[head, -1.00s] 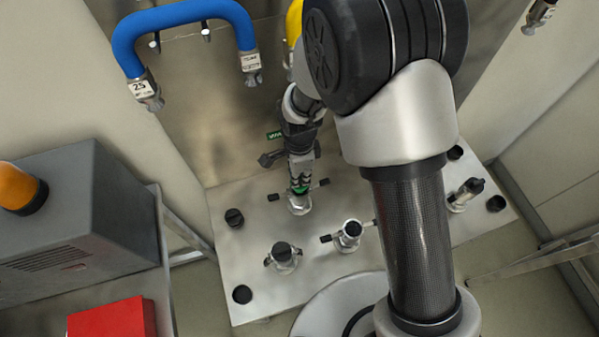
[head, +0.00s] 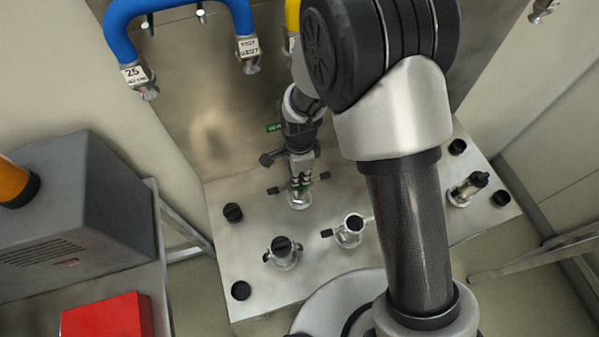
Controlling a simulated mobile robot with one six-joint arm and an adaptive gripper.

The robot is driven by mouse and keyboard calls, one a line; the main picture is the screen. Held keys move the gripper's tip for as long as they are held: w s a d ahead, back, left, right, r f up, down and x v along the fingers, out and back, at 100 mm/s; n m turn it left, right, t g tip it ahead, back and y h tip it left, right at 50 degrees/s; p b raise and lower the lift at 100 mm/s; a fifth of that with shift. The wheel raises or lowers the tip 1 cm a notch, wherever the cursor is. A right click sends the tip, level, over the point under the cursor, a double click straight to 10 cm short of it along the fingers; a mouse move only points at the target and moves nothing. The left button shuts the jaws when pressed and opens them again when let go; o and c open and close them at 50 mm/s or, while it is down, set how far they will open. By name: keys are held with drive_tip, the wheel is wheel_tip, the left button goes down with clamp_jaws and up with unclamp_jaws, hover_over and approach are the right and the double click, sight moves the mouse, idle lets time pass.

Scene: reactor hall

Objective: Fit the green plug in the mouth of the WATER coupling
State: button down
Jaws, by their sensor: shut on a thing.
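My gripper (head: 300,172) points down at the coupling (head: 299,200) near the back of the metal plate, beneath a small green label (head: 274,127) whose text is too small to read surely. The gripper is shut on the green plug (head: 300,183), which shows as green patches between the fingers. The plug is right at the top of this coupling, in line with its mouth. The fingers hide most of it, so I cannot tell how deep it sits. The coupling has dark handles out to both sides.
Other couplings stand on the plate: one with a black top (head: 283,252), one with a pale ring at its top (head: 348,230), and one at the right (head: 468,190). Black knobs dot the plate (head: 225,265). A blue hose (head: 180,15) hangs above. A grey box (head: 75,215) and red box (head: 106,316) stand left.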

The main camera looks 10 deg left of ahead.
drive_tip(key=c, duration=1.5)
unclamp_jaws()
drive_tip(key=shift+c, duration=0.2)
wheel_tip(320, 180, up, 12)
